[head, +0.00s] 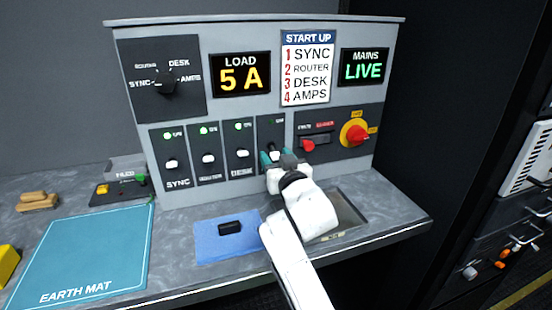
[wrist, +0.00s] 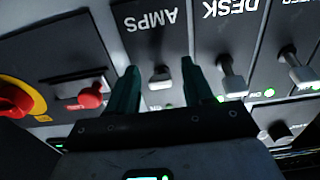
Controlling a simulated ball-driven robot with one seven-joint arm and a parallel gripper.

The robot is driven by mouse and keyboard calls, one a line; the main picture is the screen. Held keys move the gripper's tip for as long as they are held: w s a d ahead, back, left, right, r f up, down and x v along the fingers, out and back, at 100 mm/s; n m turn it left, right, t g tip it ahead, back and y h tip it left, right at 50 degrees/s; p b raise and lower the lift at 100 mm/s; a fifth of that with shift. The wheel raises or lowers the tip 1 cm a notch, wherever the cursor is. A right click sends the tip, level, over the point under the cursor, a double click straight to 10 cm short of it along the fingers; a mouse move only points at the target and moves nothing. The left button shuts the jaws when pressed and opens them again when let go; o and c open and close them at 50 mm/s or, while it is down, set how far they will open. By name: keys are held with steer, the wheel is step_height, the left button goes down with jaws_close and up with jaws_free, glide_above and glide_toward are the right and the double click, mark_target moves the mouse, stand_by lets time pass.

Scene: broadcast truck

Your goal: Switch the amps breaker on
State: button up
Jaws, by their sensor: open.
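The amps breaker lever (wrist: 160,77) shows in the wrist view, which is upside down, under the AMPS label. It lies between the two green fingers of my gripper (wrist: 159,72), which is open; I cannot tell whether either finger touches it. In the head view my gripper (head: 276,157) is at the amps breaker panel (head: 265,129), the rightmost of the breaker row, and covers its lower part. I cannot tell the state of its lamp. The desk breaker lever (head: 242,153) is beside it on the left, with a green lamp lit.
The sync (head: 171,164) and router (head: 208,158) breakers have green lamps lit. The load display (head: 240,76) reads 5 A; the mains display (head: 364,68) reads LIVE. A red handle (head: 308,145) and a red rotary switch (head: 355,133) sit to the right. A blue mat (head: 205,245) lies below.

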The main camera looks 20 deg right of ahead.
steer(key=shift+w, duration=0.15)
jaws_close()
stand_by(0.4)
